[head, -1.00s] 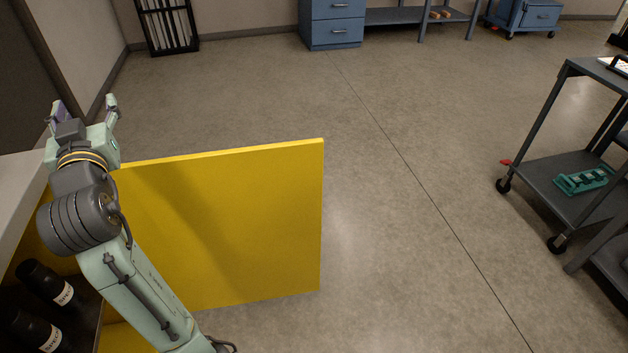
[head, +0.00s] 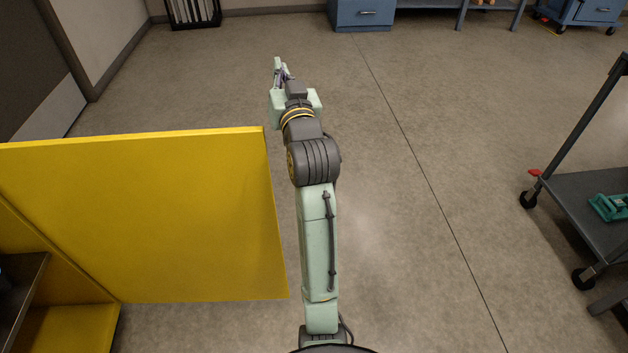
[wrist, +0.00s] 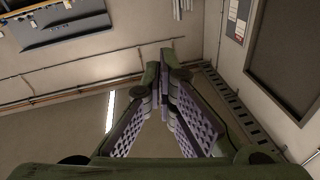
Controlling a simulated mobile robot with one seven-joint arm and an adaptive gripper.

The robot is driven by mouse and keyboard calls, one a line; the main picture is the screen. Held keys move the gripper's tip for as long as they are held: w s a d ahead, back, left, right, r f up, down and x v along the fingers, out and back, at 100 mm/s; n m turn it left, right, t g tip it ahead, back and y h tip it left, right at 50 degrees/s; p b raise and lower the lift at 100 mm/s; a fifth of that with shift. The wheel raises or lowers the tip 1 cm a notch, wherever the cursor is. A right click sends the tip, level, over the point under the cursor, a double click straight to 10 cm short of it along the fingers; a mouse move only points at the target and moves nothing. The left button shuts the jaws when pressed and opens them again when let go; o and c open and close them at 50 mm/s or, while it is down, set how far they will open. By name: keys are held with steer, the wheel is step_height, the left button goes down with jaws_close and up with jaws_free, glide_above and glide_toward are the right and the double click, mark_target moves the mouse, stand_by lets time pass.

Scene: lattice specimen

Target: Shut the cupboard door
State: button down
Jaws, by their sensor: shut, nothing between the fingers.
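The yellow cupboard door (head: 140,215) stands open at the left of the head view, its free edge pointing right. Part of the yellow cupboard (head: 65,330) shows at the lower left, with a dark shelf inside. My gripper (head: 277,64) is beyond and just right of the door's free top corner, apart from it. In the wrist view my gripper (wrist: 166,62) has its fingertips together with nothing between them. The door does not show in the wrist view.
A grey cart (head: 585,200) with a green item on its lower shelf stands at the right. Blue drawers (head: 362,14) stand at the back. The floor between door and cart is clear.

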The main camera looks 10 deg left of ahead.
steer(key=d+f+m+g+y+b, duration=0.1)
steer(key=d+f+m+g+y, duration=0.3)
steer(key=f, duration=0.7)
steer(key=d+f+g+b, duration=0.2)
steer(key=f+g, duration=0.4)
steer(key=f, duration=0.6)
steer(key=s+d+r+g+y, duration=0.1)
steer(key=s+d+g+y, duration=0.2)
steer(key=s+g+y, duration=0.25)
steer(key=s+a+p, duration=0.1)
steer(key=s+a, duration=0.2)
steer(key=a, duration=0.5)
steer(key=shift+s+a+m+p, duration=0.25)
steer(key=shift+s+m+p, duration=0.05)
steer(key=shift+s, duration=0.1)
steer(key=shift+s+r, duration=0.1)
